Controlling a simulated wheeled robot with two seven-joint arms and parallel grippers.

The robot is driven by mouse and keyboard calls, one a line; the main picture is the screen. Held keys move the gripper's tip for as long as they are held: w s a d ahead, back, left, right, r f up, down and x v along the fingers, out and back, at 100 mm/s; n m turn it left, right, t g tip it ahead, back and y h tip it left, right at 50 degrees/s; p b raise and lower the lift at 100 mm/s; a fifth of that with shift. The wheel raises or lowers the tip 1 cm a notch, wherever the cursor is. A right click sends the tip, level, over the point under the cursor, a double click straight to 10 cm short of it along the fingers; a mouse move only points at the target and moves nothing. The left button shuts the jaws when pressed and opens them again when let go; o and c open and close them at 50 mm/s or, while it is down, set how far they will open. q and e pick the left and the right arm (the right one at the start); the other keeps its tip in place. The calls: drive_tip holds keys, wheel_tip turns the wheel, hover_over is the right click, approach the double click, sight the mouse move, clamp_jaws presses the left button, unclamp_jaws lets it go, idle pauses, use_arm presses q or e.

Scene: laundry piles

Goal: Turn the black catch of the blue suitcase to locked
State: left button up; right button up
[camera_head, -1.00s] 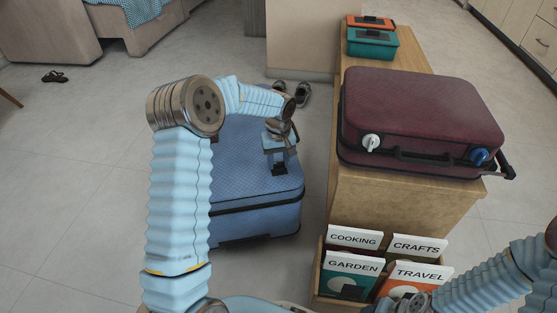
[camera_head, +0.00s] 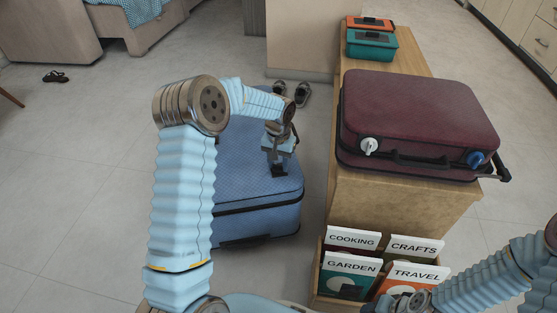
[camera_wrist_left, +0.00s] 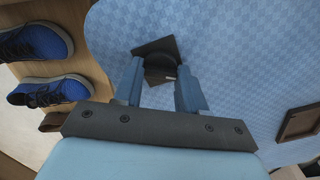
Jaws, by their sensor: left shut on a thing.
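The blue suitcase (camera_head: 255,187) lies on the floor left of the wooden bench in the head view. Its blue woven top (camera_wrist_left: 235,60) fills most of the left wrist view. The black catch (camera_wrist_left: 155,48) is a dark angular plate with a round knob on that top. My left gripper (camera_head: 279,165) reaches down onto the suitcase; in the left wrist view its two blue fingers (camera_wrist_left: 158,80) stand on either side of the knob and are shut on it. The fingers hide part of the catch, and I cannot read its lock position.
A maroon suitcase (camera_head: 415,115) with a white knob (camera_head: 369,146) and a blue knob (camera_head: 475,158) lies on the wooden bench (camera_head: 400,205). Teal (camera_head: 371,45) and orange boxes stand behind it. A book rack is in front. Blue shoes (camera_wrist_left: 48,90) show in the wrist view.

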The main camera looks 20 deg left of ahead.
sight(279, 165)
use_arm(q)
drive_tip(key=m+p, duration=0.1)
drive_tip(key=m, duration=0.5)
drive_tip(key=shift+p, duration=0.3)
drive_tip(key=m+p, duration=0.1)
drive_tip(key=m, duration=0.4)
drive_tip(key=shift+m, duration=0.4)
drive_tip(key=o, duration=1.1)
drive_tip(key=shift+c, duration=0.2)
wheel_tip(279, 165, up, 14)
drive_tip(key=p, duration=0.1)
drive_tip(key=shift+p, duration=0.3)
drive_tip(key=shift+f, duration=0.15)
